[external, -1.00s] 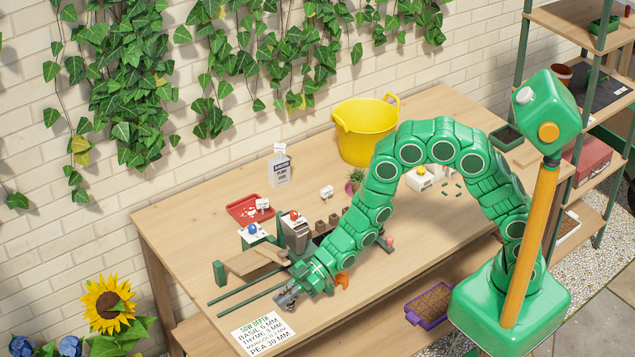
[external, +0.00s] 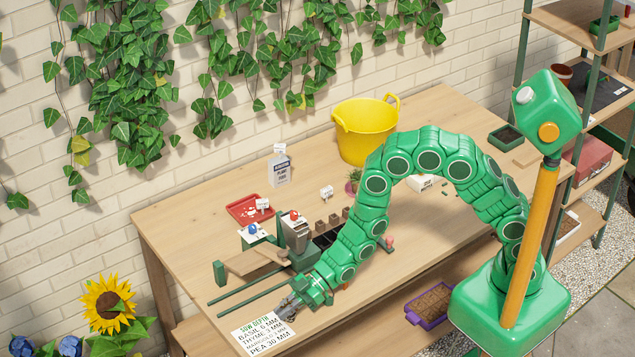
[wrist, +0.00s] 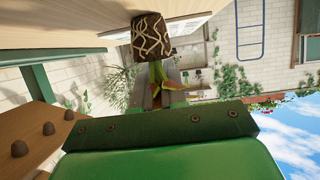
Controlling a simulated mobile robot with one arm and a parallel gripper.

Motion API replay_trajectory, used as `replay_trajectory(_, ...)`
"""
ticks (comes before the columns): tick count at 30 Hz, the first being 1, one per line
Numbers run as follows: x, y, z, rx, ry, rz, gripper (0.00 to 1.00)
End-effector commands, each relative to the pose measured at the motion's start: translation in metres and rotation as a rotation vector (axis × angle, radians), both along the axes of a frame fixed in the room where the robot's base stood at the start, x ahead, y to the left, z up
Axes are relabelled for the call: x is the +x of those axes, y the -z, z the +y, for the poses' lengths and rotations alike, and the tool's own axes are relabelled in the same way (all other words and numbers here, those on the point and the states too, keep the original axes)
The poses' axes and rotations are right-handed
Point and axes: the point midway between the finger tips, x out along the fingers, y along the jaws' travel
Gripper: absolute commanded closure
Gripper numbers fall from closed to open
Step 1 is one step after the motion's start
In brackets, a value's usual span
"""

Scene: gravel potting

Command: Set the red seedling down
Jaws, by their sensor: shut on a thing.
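The red seedling shows in the wrist view as a dark soil plug (wrist: 151,37) in pale netting, with a green stem and reddish-orange leaves (wrist: 172,86). My gripper (wrist: 158,88) is shut on it at the stem and leaves, and the plug sticks out beyond the fingertips. The wrist view is turned over, with the table at its top and sky at lower right. In the external view my gripper (external: 288,306) is low over the table's front left part, next to the sowing card. Whether the plug touches the table is unclear.
The sow-depth card (external: 264,335) lies at the table's front edge. Green rails (external: 243,292) and a wooden ramp (external: 254,262) stand left of my gripper. A grey-and-green machine (external: 296,232), red tray (external: 247,209) and yellow tub (external: 364,131) are farther back. The left tabletop is clear.

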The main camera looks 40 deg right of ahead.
Motion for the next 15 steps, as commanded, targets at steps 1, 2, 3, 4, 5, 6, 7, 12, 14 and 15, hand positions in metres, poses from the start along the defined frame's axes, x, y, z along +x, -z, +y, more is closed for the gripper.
replay_trajectory(1,0.0001,0.0016,-0.0001,-0.001,0.0,0.0,1.0)
replay_trajectory(2,0.0001,0.0022,-0.0002,-0.001,0.0,0.0,1.0)
replay_trajectory(3,0.0001,0.0023,-0.0001,-0.001,0.0,0.0,0.85)
replay_trajectory(4,0.0,0.0022,-0.0002,-0.001,0.0,0.0,0.81)
replay_trajectory(5,0.0001,0.0021,-0.0001,0.0,0.0,0.0,0.76)
replay_trajectory(6,0.0,0.002,-0.0001,0.0,0.0,0.0,0.7)
replay_trajectory(7,0.0,0.0021,-0.0001,-0.001,0.0,0.0,0.65)
replay_trajectory(12,0.0,0.0021,-0.0001,-0.001,0.0,0.0,0.63)
replay_trajectory(14,-0.0001,0.0021,-0.0001,-0.001,0.0,0.0,0.63)
replay_trajectory(15,0.0,0.002,-0.0001,-0.001,0.0,0.0,0.63)
